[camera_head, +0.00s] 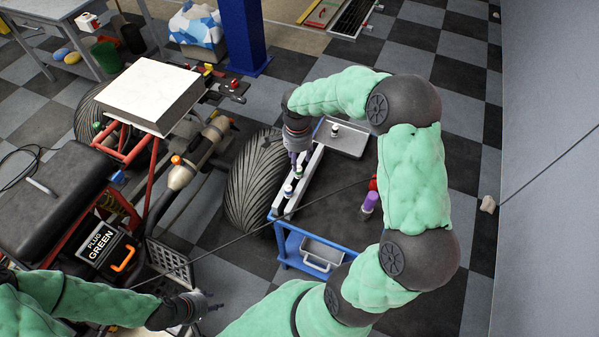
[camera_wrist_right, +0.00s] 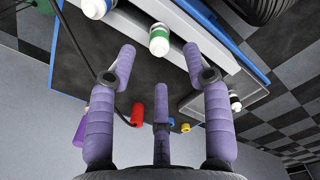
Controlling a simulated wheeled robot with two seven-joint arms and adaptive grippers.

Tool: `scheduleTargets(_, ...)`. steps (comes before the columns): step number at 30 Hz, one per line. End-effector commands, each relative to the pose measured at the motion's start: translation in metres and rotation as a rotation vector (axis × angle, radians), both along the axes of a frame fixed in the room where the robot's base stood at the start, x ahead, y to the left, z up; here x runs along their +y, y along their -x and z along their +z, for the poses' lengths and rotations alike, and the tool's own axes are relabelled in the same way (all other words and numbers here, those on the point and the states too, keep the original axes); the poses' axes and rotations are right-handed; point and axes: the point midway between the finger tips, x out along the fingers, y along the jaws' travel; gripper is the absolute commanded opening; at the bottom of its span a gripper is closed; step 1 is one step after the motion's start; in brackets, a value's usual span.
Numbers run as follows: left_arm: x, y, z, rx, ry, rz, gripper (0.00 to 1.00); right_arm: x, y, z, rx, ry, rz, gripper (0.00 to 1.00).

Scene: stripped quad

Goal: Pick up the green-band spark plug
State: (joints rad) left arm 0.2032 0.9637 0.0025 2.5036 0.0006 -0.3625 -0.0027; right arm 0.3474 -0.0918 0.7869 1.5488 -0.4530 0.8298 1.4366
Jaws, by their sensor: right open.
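A white spark plug with a green band (camera_wrist_right: 159,42) stands at a pale rail in the right wrist view, just beyond and between my fingertips. My right gripper (camera_wrist_right: 157,66) is open and empty, its purple fingers spread; no contact shows. In the head view the right gripper (camera_head: 297,155) is over the rail (camera_head: 307,167) on the blue cart (camera_head: 285,241), where small plugs stand; their bands are hard to tell there. Another white plug (camera_wrist_right: 96,9), cut by the top edge, stands to its left. My left gripper (camera_head: 204,305) is at bottom left, away from the cart; its opening is unclear.
A grey tray (camera_head: 345,143) holds a plug with a dark band (camera_wrist_right: 235,101). A purple cylinder (camera_head: 369,202) and a red one (camera_head: 374,183) stand right of the rail. A large tyre (camera_head: 255,185) is close left of the cart. A "PLUG GREEN" sign (camera_head: 103,247) is at left.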

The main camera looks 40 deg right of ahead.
Motion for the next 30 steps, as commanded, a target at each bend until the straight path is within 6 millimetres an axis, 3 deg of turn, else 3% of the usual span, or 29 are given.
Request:
scheduleTargets(7, 0.000, 0.000, -0.007, 0.000, 0.000, -0.001, 0.40, -0.001, 0.000, -0.017, -0.002, 0.001, 0.000, 0.50)
scheduleTargets(15, 0.000, 0.000, -0.022, 0.000, 0.000, -0.001, 0.40, -0.002, 0.003, -0.054, 0.000, 0.000, 0.000, 0.50)
scheduleTargets(23, 0.000, 0.000, -0.022, 0.000, 0.000, -0.001, 0.40, -0.002, 0.002, -0.058, -0.003, 0.000, 0.000, 0.50)
scheduleTargets(24, 0.000, 0.000, -0.022, 0.000, 0.000, -0.001, 0.40, -0.002, 0.002, -0.058, -0.003, 0.000, 0.000, 0.48)
scheduleTargets(29, 0.000, 0.000, -0.022, 0.000, 0.000, -0.001, 0.40, -0.002, 0.002, -0.058, -0.003, 0.000, 0.001, 0.02)
scheduleTargets(30, 0.000, 0.000, -0.022, 0.000, 0.000, -0.001, 0.40, -0.002, 0.002, -0.058, -0.003, 0.000, 0.001, 0.00)
